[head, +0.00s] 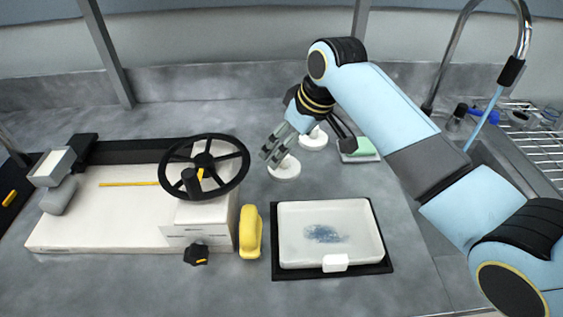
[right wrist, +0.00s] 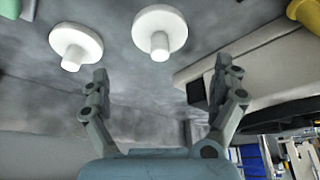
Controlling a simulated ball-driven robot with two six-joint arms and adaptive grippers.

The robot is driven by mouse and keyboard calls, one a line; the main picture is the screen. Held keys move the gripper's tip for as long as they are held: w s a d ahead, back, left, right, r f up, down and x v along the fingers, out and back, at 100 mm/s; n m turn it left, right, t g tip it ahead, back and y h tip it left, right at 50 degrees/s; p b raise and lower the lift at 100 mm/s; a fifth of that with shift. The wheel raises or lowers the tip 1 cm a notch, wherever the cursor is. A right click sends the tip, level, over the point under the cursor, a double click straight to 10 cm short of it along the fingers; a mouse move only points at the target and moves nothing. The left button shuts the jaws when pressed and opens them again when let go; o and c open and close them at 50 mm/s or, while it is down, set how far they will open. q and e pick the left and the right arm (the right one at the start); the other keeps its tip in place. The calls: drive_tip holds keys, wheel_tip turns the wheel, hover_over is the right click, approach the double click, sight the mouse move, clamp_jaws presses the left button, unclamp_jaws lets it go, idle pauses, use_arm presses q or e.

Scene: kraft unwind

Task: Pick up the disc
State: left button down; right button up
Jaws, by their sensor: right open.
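Two white discs, each with a raised round knob, lie on the grey counter. The nearer disc (head: 284,170) is right of the handwheel, and the farther disc (head: 313,141) is behind it to the right. In the right wrist view the nearer disc (right wrist: 160,32) is ahead of and roughly centred between the fingers, and the other disc (right wrist: 76,45) is to the left. My right gripper (head: 308,149) is open and empty around the discs' area, one finger partly over the nearer disc; it also shows in the right wrist view (right wrist: 163,78). My left gripper is not in view.
A white machine (head: 110,200) with a black handwheel (head: 204,167) fills the left. A yellow object (head: 250,232) and a white tray (head: 290,258) on a black mat (head: 380,267) are in front. A green sponge (head: 362,148) lies behind; a sink and rack are right.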

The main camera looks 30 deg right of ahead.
sight(287, 157)
drive_tip(key=shift+w+a+f, duration=0.1)
drive_tip(key=shift+w+f, duration=0.05)
drive_tip(key=shift+f, duration=0.3)
drive_tip(key=shift+w+f, duration=0.1)
drive_tip(key=shift+f, duration=0.2)
drive_tip(key=x, duration=0.4)
drive_tip(key=shift+s+f+p, duration=0.3)
drive_tip(key=shift+f, duration=0.1)
drive_tip(key=shift+w+f, duration=0.1)
drive_tip(key=shift+f, duration=0.1)
drive_tip(key=c, duration=1.3)
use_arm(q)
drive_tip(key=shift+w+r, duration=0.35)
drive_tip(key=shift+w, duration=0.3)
use_arm(e)
drive_tip(key=shift+c, duration=0.5)
drive_tip(key=shift+r, duration=0.15)
